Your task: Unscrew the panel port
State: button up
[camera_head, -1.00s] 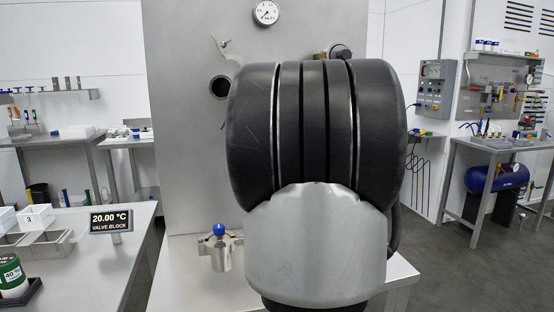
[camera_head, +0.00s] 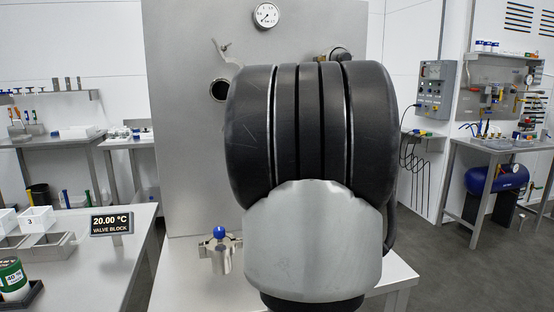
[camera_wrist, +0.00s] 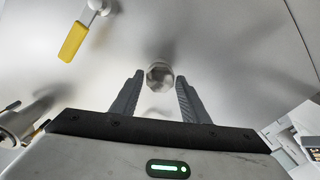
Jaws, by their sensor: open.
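The panel port (camera_wrist: 160,74) shows in the wrist view as a round, pale metal fitting with a faceted face, on the grey panel (camera_wrist: 225,55). My gripper (camera_wrist: 159,78) is open, with one finger on each side of the port in the picture. Gaps show between the port and both fingers, and I cannot tell whether the tips reach its depth. In the head view, my arm's large black and grey links hide my gripper and this part of the panel (camera_head: 190,150).
A yellow-handled lever (camera_wrist: 73,41) is at upper left in the wrist view. A blue-knobbed valve (camera_head: 219,232) stands below.

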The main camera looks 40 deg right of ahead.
jog(key=m+p, duration=0.3)
jog(key=m, duration=0.6)
jog(key=m+p, duration=0.3)
jog(key=m, duration=0.6)
jog(key=m+p, duration=0.3)
jog(key=m, duration=0.6)
jog(key=shift+s+d+f+m+p, duration=0.2)
jog(key=shift+d+m+p, duration=0.1)
jog(key=shift+m, duration=0.1)
grip_shut()
jog(key=n+b, duration=0.3)
jog(key=n, duration=0.2)
jog(key=shift+b, duration=0.4)
